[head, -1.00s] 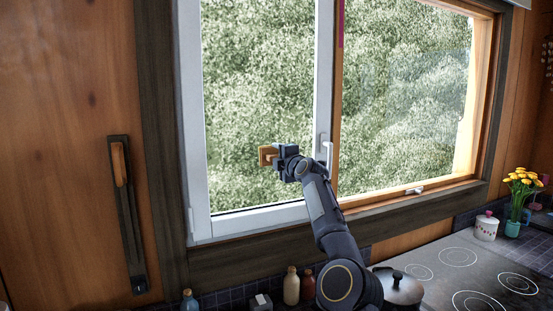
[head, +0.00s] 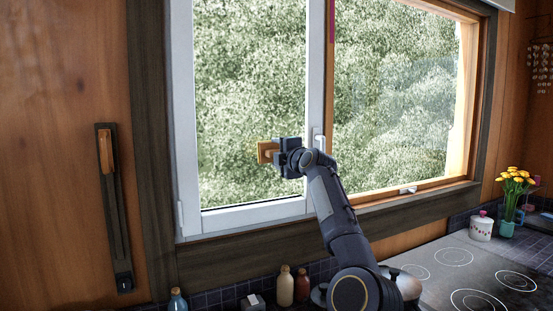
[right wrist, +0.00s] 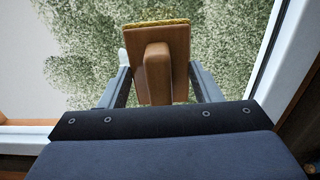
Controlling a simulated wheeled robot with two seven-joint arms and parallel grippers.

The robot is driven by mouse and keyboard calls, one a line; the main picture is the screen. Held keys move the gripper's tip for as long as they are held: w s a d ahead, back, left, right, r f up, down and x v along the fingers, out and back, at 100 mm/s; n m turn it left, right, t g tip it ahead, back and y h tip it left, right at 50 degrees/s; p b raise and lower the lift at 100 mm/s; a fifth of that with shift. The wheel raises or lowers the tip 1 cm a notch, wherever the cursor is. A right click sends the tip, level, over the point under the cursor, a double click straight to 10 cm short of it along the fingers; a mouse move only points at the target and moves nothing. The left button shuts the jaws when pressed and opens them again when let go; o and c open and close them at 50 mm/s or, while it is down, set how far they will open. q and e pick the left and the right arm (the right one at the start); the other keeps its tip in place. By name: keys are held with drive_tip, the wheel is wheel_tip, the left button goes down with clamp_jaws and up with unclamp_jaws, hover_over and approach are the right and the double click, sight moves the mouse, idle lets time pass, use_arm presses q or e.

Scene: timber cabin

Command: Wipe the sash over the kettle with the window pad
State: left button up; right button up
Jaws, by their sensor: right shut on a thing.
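My right gripper (head: 281,153) is shut on the window pad (head: 266,152), a tan block with a wooden handle. The right wrist view shows the handle (right wrist: 157,75) between the fingers and a yellow pad face (right wrist: 155,23) turned to the glass. The pad is in front of the lower right part of the white-framed left sash (head: 250,110); I cannot tell if it touches. The wood-framed right sash (head: 400,100) has a pale hazy patch on its pane. A grey, rounded vessel (head: 411,271) is partly hidden behind my arm; I cannot tell if it is the kettle. My left gripper is out of view.
A white window handle (head: 318,140) stands close to the right of my gripper. Below the sill are several bottles, including a cream one (head: 286,287). A hob (head: 470,270), a white pot (head: 481,228) and yellow flowers (head: 514,184) are on the right.

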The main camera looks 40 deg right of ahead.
drive_tip(key=shift+s+f+b, duration=0.1)
drive_tip(key=shift+s+b, duration=0.2)
drive_tip(key=shift+b, duration=0.2)
drive_tip(key=shift+b+v, duration=1)
drive_tip(key=shift+v, duration=0.2)
drive_tip(key=shift+a, duration=0.1)
